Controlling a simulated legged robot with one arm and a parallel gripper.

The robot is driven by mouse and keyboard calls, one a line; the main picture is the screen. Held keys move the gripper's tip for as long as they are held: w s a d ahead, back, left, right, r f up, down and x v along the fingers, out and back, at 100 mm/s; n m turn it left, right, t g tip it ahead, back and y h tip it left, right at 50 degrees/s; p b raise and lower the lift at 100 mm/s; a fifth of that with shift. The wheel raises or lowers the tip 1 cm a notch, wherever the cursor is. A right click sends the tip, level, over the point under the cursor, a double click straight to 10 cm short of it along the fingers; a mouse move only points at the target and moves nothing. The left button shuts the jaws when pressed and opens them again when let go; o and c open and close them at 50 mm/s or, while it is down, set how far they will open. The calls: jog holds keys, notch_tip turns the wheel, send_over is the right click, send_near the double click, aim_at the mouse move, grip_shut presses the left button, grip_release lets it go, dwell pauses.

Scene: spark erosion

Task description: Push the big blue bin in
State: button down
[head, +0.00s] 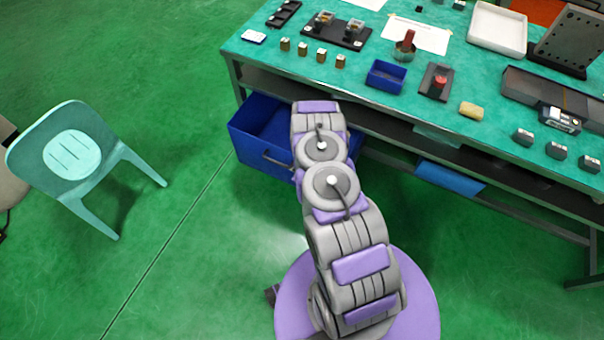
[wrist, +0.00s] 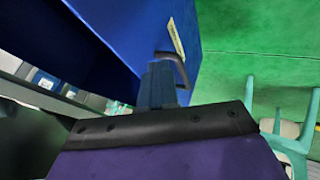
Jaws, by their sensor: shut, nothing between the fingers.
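The big blue bin (head: 250,130) juts out from under the left part of the green-topped table in the head view. Its dark handle (head: 277,162) is on its front face, and my arm covers its right part. In the wrist view the blue bin wall (wrist: 130,30) fills the top middle, with a curved handle (wrist: 182,68) and a pale label on it. My gripper (wrist: 162,80) is shut and empty, its fingertips right beside the handle. I cannot tell whether they touch. In the head view my gripper is hidden behind the arm.
The table (head: 390,110) carries a small blue tray (head: 386,76), a white tray (head: 497,30) and several small parts. A lower shelf runs beneath it. A pale green chair (head: 80,160) stands at the left. The green floor between chair and bin is clear.

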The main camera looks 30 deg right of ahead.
jog(key=w+d, duration=0.1)
jog(key=w+d+f+b, duration=0.1)
jog(key=w+d+b, duration=0.1)
jog(key=shift+w+d+f, duration=0.15)
jog(key=shift+w+f, duration=0.15)
dwell(0.3)
